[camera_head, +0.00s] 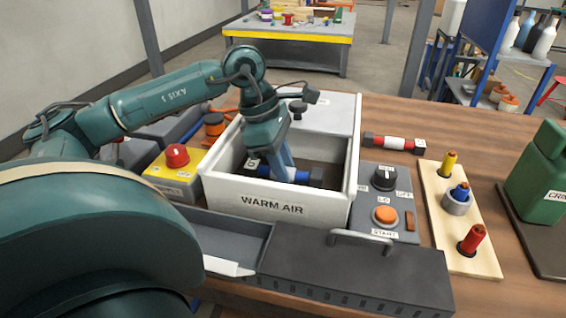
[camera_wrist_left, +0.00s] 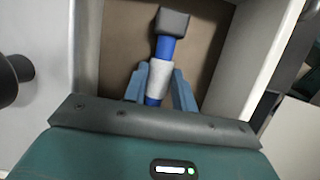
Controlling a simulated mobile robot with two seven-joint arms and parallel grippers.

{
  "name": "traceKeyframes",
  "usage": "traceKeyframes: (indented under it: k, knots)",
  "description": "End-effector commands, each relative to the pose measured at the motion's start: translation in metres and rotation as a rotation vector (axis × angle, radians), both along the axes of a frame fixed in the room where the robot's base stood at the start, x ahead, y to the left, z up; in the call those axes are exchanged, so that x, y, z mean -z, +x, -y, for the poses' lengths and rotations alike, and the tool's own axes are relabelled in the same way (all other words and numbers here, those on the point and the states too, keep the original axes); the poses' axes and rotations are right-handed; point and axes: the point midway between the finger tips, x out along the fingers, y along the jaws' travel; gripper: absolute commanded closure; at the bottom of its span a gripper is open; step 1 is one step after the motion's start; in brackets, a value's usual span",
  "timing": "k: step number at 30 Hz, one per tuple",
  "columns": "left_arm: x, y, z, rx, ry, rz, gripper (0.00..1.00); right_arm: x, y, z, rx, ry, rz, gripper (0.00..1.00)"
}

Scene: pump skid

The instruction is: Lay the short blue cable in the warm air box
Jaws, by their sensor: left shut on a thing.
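The warm air box (camera_head: 272,207) is a white open-topped box with "WARM AIR" on its front wall. My left gripper (camera_head: 283,172) reaches down into it from above. It is shut on the short blue cable (camera_head: 302,176), which has dark end blocks and a pale sleeve in the middle. In the left wrist view the blue cable (camera_wrist_left: 165,48) lies between the fingers of my left gripper (camera_wrist_left: 160,88), over the brown box floor. I cannot tell whether the cable touches the floor. My right gripper is not in view.
A red cable (camera_head: 394,143) lies right of the box. A control panel (camera_head: 386,203) with knob and orange button stands beside it. A wooden board (camera_head: 459,218) holds coloured plugs. A yellow box with a red button (camera_head: 177,156) is at left, and a dark grey tray (camera_head: 350,272) in front.

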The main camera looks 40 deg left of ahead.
Motion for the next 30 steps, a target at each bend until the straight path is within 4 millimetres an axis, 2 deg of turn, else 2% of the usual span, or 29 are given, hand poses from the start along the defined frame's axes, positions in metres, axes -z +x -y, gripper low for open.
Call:
traceKeyframes:
  k: [2, 3, 12, 19, 22, 26, 30]
  knots:
    - [0.0, 0.0, 0.0, 0.0, 0.0, 0.001, 1.0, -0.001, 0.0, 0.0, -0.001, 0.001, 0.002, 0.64]
    - [0.0, 0.0, 0.0, 0.0, 0.0, 0.001, 0.71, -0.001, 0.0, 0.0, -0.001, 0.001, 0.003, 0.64]
    - [0.0, 0.0, 0.0, 0.0, 0.0, 0.001, 0.48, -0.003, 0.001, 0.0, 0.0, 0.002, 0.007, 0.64]
    - [-0.001, 0.0, 0.0, 0.0, 0.0, 0.0, 0.48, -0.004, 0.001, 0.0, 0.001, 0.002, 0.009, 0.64]
    - [-0.009, -0.001, -0.003, -0.002, 0.001, 0.002, 0.48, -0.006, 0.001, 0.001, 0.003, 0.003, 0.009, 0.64]
    - [-0.029, -0.004, -0.009, -0.003, 0.002, 0.004, 0.48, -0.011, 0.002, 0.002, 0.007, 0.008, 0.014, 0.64]
    - [-0.061, -0.008, -0.018, -0.002, 0.001, 0.006, 0.48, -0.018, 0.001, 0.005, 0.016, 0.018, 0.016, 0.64]
